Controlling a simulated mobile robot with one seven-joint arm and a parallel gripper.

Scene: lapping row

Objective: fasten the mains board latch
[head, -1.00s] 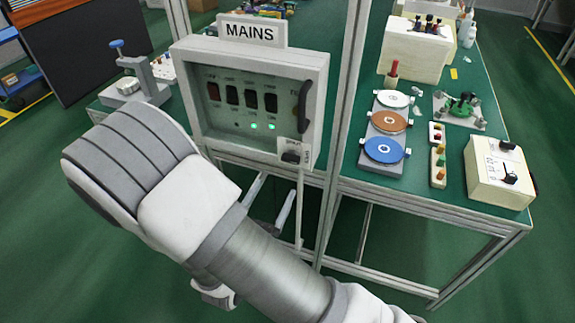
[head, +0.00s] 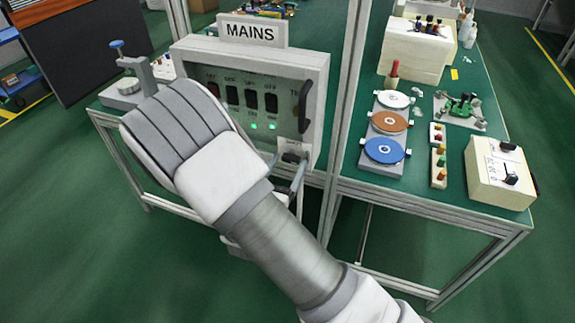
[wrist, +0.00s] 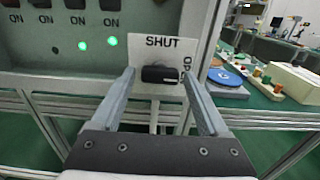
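The mains board (head: 318,75) is a pale box under a MAINS sign (head: 250,32). Its latch (wrist: 161,74) is a black knob on a white plate at the lower right corner, lettered SHUT above and OPEN at the right. The knob lies level, with a light mark at its right end towards OPEN. The latch also shows in the head view (head: 292,157), partly behind my fingers. My gripper (wrist: 159,80) is open, with one finger on each side of the knob in the wrist view. I see gaps between fingers and knob; the depth is unclear.
Switches marked ON and two green lamps (wrist: 98,44) are left of the latch. A frame post (head: 342,110) stands just right of the board. The bench beyond holds lapping discs (head: 384,150) and a cream switch box (head: 500,172).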

